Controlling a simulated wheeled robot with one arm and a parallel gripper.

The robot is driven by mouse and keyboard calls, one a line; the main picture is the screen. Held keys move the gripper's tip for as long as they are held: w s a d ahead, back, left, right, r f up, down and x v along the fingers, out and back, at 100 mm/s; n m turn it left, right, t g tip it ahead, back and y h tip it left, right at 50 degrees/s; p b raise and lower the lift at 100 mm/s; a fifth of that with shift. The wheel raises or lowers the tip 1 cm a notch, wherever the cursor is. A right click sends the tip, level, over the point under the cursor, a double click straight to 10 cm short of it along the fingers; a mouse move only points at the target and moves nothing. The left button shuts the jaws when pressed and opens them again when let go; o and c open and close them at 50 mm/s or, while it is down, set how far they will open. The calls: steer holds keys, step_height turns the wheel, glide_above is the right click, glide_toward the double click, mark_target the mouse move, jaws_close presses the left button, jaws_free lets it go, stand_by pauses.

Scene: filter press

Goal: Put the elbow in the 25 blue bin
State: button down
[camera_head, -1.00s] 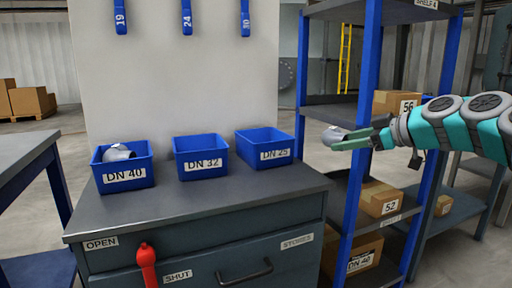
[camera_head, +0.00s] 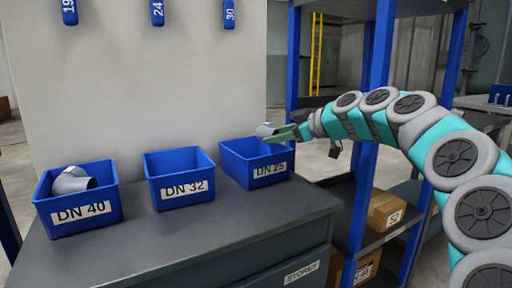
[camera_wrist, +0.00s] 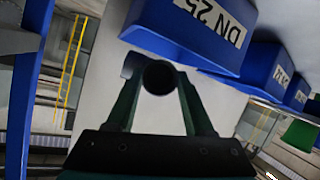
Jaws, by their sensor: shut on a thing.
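My gripper (camera_head: 288,134) is shut on a grey elbow (camera_head: 266,130), held at the right rim of the blue DN 25 bin (camera_head: 238,172). In the wrist view the elbow (camera_wrist: 158,76) sits between the two green fingers, its round opening facing the camera. The DN 25 bin (camera_wrist: 180,50) is just beyond it there, with its label upside down. I cannot tell in the head view whether the elbow is over the bin or beside it. The inside of the DN 25 bin is mostly hidden.
The blue DN 32 bin (camera_head: 181,192) stands left of it and looks empty. The blue DN 40 bin (camera_head: 78,215), at far left, holds another grey elbow (camera_head: 74,181). The bins stand on a grey cabinet top (camera_head: 215,240). A blue shelf rack post (camera_head: 362,195) rises close by on the right.

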steer(key=w+a, duration=0.1)
steer(key=a, duration=0.2)
steer(key=w+a, duration=0.1)
steer(key=a, duration=0.1)
steer(key=shift+w+a+f, duration=0.3)
steer(key=shift+w+f, duration=0.05)
steer(key=shift+f, duration=1.7)
steer(key=shift+c, duration=1.4)
jaws_free()
steer(key=v, duration=1.2)
steer(key=shift+s+d, duration=0.1)
